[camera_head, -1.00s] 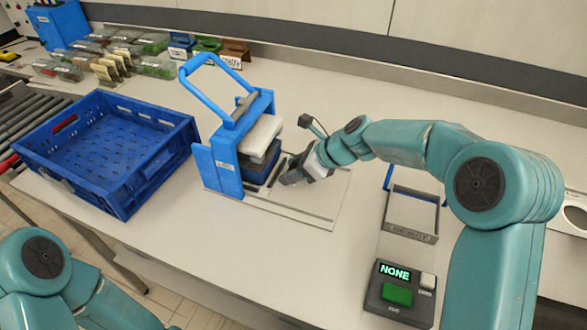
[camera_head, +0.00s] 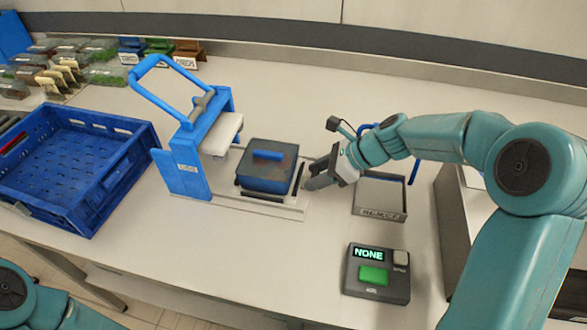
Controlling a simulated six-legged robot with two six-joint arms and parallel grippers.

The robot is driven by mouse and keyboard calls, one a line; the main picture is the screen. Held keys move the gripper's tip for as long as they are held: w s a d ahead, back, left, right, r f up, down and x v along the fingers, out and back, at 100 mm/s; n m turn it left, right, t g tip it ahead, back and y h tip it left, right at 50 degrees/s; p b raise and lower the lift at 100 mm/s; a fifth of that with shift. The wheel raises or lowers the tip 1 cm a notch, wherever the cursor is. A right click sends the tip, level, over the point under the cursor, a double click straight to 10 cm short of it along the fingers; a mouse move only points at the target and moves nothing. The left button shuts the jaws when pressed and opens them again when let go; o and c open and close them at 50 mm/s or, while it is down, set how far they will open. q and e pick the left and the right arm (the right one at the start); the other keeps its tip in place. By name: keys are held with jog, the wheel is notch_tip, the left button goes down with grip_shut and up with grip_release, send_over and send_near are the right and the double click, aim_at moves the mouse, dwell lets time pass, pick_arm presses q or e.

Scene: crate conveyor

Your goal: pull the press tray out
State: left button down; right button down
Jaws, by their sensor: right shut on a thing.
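The blue press (camera_head: 181,172) with its raised lever loop stands left of centre on the bench. Its white plate (camera_head: 222,134) hangs inside the frame. The press tray (camera_head: 290,203) lies on the base rails, to the right of the frame. It carries a dark, blue-sided block (camera_head: 266,177) with a blue bar on top, clear of the white plate. My right gripper (camera_head: 312,180) is shut at the tray's right end; its fingers hide the exact grip. My left gripper is out of view.
A blue crate (camera_head: 125,175) is at left. A grey reject bin (camera_head: 382,213) stands right of the tray. A control box (camera_head: 376,275) with a green button and a display reading NONE is in front of it. Bagged parts (camera_head: 85,75) lie at the back left.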

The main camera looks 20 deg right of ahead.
jog(key=shift+s+d+f, duration=0.2)
jog(key=shift+s+d, duration=0.75)
jog(key=shift+d, duration=0.3)
jog(key=c, duration=0.8)
grip_release()
jog(key=shift+o, duration=1.4)
jog(key=shift+s+d, duration=0.1)
jog(key=shift+d, duration=0.1)
jog(key=shift+a+r, duration=0.1)
jog(key=shift+r, duration=0.2)
jog(key=p+v, duration=0.1)
jog(key=v, duration=1.5)
jog(key=shift+d, duration=0.25)
